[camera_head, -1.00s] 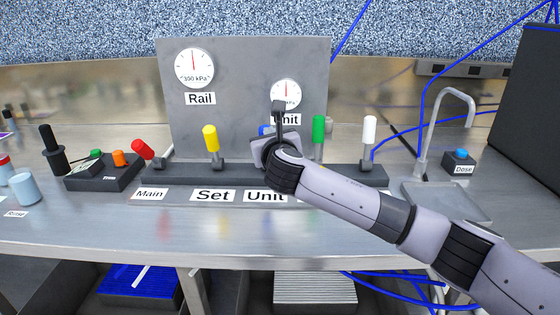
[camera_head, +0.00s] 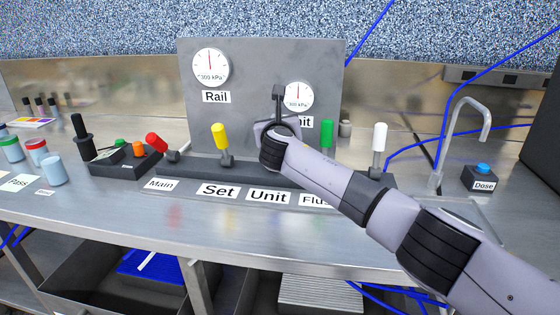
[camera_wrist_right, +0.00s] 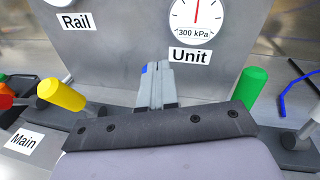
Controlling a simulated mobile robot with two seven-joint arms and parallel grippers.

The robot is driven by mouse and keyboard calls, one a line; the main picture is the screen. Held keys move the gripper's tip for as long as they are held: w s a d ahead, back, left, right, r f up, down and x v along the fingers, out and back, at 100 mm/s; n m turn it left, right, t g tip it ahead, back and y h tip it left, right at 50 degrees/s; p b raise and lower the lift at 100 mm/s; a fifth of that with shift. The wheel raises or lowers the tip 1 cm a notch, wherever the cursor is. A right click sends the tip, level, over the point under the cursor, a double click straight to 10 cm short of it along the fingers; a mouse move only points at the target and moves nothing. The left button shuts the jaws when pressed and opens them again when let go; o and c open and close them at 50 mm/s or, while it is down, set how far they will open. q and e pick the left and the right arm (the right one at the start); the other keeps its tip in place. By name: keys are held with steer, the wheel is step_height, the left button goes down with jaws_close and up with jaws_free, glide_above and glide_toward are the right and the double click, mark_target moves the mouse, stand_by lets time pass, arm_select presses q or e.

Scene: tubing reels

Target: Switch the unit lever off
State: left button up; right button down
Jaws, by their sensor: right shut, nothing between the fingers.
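The Unit lever is almost wholly hidden behind my right gripper (camera_head: 278,92); only a small piece of the blue handle (camera_wrist_right: 144,68) shows at the left of the fingertips in the right wrist view. The right gripper is shut and points at the grey panel, just left of the Unit plate on it. Its fingers (camera_wrist_right: 154,84) appear together in the wrist view, with the blue piece beside or behind them; I cannot tell whether they touch. The Unit gauge (camera_head: 298,95) has its needle pointing up. The bench label Unit (camera_head: 268,196) lies below the lever row. My left gripper is not in view.
The red Main lever (camera_head: 156,143) leans left. The yellow Set lever (camera_head: 219,136) stands left of my gripper; the green lever (camera_head: 327,138) and white lever (camera_head: 379,138) stand right. A tap (camera_head: 464,110) and Dose button (camera_head: 482,169) are farther right.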

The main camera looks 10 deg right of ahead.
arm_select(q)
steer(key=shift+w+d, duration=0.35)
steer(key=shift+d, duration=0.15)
arm_select(e)
steer(key=shift+w+d+r, duration=0.15)
steer(key=shift+w, duration=0.45)
steer(key=shift+w+d+r, duration=0.1)
steer(key=shift+w+d, duration=0.05)
steer(key=shift+w, duration=0.4)
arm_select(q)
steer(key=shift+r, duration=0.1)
arm_select(e)
steer(key=shift+w+d, duration=0.1)
steer(key=shift+d, duration=0.05)
